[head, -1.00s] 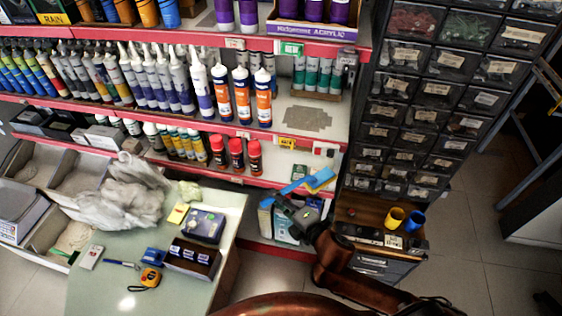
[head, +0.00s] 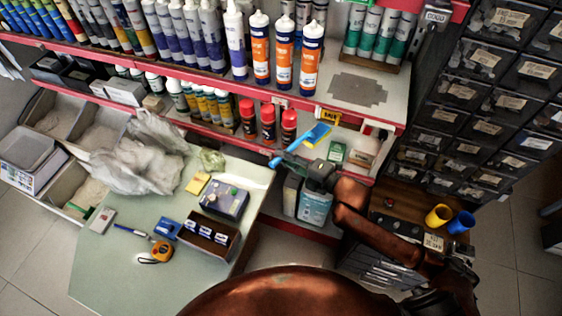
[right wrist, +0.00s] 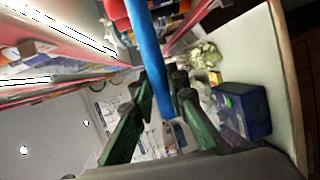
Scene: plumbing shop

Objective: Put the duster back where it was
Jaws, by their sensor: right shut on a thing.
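The duster (head: 285,144) has a blue handle, and a blue-and-yellow part beside it appears to be its head. It is in front of the low red-edged shelf, just right of the red-capped spray cans. My right gripper (head: 292,161) is shut on it, with the fingers at the near end of the handle. In the right wrist view the blue handle (right wrist: 152,55) stands between the two dark green fingers. Its far end runs out of the top of that picture. My left gripper is not in view.
Red-capped spray cans (head: 268,122) stand close to the duster. A green box (head: 336,152) sits on the shelf to the right. The counter (head: 110,262) holds a tape measure (head: 160,252), boxes and a crumpled plastic bag (head: 135,160). Dark drawers (head: 470,90) rise at the right.

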